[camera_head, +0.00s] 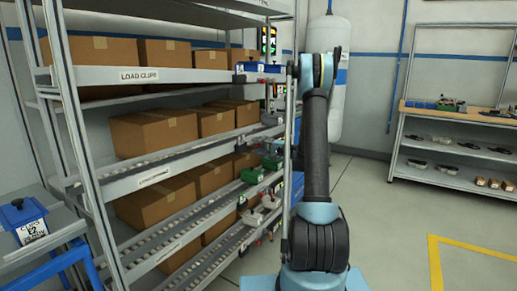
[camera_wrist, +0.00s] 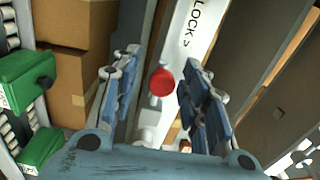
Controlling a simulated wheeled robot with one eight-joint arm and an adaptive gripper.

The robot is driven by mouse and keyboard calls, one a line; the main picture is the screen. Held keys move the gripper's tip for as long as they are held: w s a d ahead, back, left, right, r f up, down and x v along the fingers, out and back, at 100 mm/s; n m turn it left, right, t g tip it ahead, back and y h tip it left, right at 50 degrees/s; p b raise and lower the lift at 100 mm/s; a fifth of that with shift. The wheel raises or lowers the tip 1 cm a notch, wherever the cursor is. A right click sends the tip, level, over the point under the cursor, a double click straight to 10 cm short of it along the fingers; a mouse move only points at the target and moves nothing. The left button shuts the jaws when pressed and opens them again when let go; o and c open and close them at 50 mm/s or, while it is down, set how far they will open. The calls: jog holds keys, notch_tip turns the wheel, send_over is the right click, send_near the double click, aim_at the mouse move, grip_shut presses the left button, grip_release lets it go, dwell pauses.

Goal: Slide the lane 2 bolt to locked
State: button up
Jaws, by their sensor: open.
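In the wrist view, a red round knob (camera_wrist: 161,81) shows between the two blue-padded fingers of my gripper (camera_wrist: 160,70). The fingers are open, with a visible gap on each side of the knob. I cannot tell from this angle whether the knob is level with the fingertips or beyond them. A white plate (camera_wrist: 203,30) behind it reads "LOCK" with an arrow. A pale metal fitting (camera_wrist: 149,118) lies below the knob. No lane number is readable here. In the head view, my arm stands at the rack's right end, and the bolt cannot be made out.
A tall flow rack (camera_head: 115,75) with several cardboard boxes (camera_head: 153,132) fills the left. Green bins (camera_wrist: 27,80) sit left of my gripper in the wrist view. A white tank (camera_head: 328,50) stands behind my arm. A workbench (camera_head: 450,112) is at right; floor between is clear.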

grip_shut()
jog(key=shift+w+d, duration=0.75)
jog(key=shift+w, duration=0.25)
jog(key=shift+w+d, duration=0.75)
jog(key=shift+w, duration=0.25)
grip_release()
jog(key=v, duration=1.2)
jog(key=shift+a, duration=0.1)
